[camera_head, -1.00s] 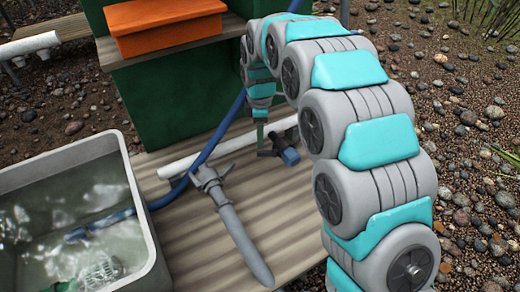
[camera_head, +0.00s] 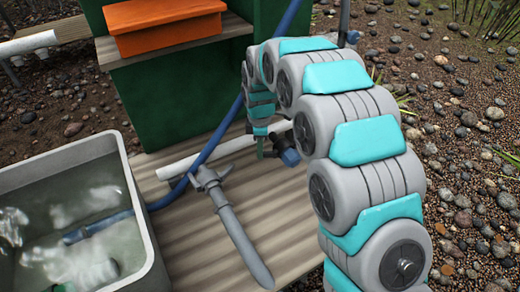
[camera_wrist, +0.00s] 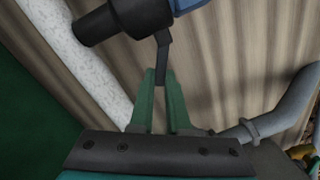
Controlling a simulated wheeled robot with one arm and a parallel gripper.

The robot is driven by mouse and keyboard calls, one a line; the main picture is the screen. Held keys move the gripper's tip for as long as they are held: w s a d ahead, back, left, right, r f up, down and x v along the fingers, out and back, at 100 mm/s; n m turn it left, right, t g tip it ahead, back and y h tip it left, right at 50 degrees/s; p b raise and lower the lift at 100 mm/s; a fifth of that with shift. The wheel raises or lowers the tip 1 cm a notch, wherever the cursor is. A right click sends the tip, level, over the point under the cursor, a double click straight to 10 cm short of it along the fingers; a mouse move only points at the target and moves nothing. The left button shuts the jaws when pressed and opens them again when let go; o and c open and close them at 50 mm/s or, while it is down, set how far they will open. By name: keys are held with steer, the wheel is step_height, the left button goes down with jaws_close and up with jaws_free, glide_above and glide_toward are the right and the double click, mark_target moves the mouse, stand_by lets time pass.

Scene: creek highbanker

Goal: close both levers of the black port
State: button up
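The black port (camera_wrist: 140,14) with a blue end (camera_wrist: 186,5) is at the top of the wrist view. In the head view the port (camera_head: 287,148) sits on the wooden platform at the end of the white pipe, partly behind my gripper (camera_head: 262,148). One dark lever (camera_wrist: 162,48) sticks out from the port toward my gripper (camera_wrist: 161,76). The lever's end is between my two green fingertips, with little or no gap on either side. Whether they press on it is unclear. I cannot make out a second lever.
A white pipe (camera_wrist: 78,55) runs beside the port. A grey pointed tool (camera_head: 237,228) lies on the platform (camera_head: 192,262). A water-filled grey tub (camera_head: 146,214) stands left, and a green box (camera_head: 170,95) with an orange block (camera_head: 165,22) behind. A blue hose (camera_head: 226,125) crosses the platform.

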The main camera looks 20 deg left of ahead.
jaws_close()
stand_by(0.3)
steer(key=shift+w+d+m+p, duration=0.15)
steer(key=shift+w+m+p, duration=0.65)
steer(key=shift+m, duration=1.05)
steer(key=shift+w+d+m+p, duration=0.15)
steer(key=shift+w+m+p, duration=0.65)
steer(key=shift+m, duration=1)
steer(key=shift+w+d+m+p, duration=0.15)
steer(key=shift+w+m+p, duration=0.35)
steer(key=shift+m+p, duration=1)
steer(key=shift+m+b, duration=0.4)
steer(key=shift+m, duration=0.05)
steer(key=o, duration=0.5)
jaws_free()
